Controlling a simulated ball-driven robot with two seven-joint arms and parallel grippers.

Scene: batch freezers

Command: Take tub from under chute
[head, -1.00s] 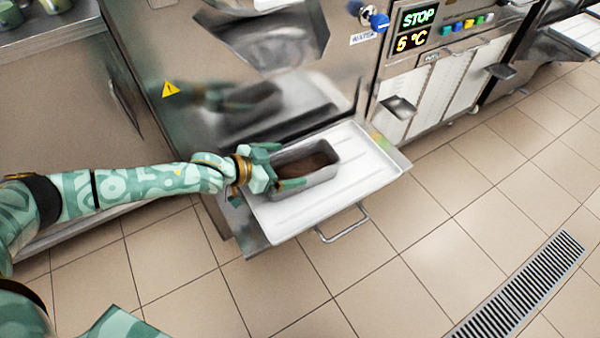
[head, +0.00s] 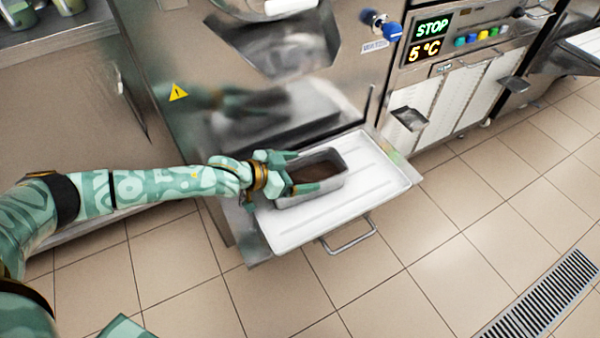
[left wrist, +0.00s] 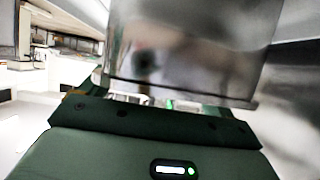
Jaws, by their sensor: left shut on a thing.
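The tub (head: 338,167) is a grey metal oblong pan with brown contents, on or just above the white tray below the chute (head: 285,45); I cannot tell if it touches the tray. My left gripper (head: 296,172) is shut on the near left end of the tub, with its green fingers on either side. In the left wrist view the tub's shiny wall (left wrist: 190,50) fills the middle, right beyond the dark gripper body. My right gripper is not in view.
The white drip tray (head: 375,180) sticks out from the freezer front (head: 180,40), with a handle (head: 350,236) below it. The control panel (head: 432,38) reads STOP and 5 °C. A floor drain (head: 545,295) lies at lower right. The tiled floor in front is clear.

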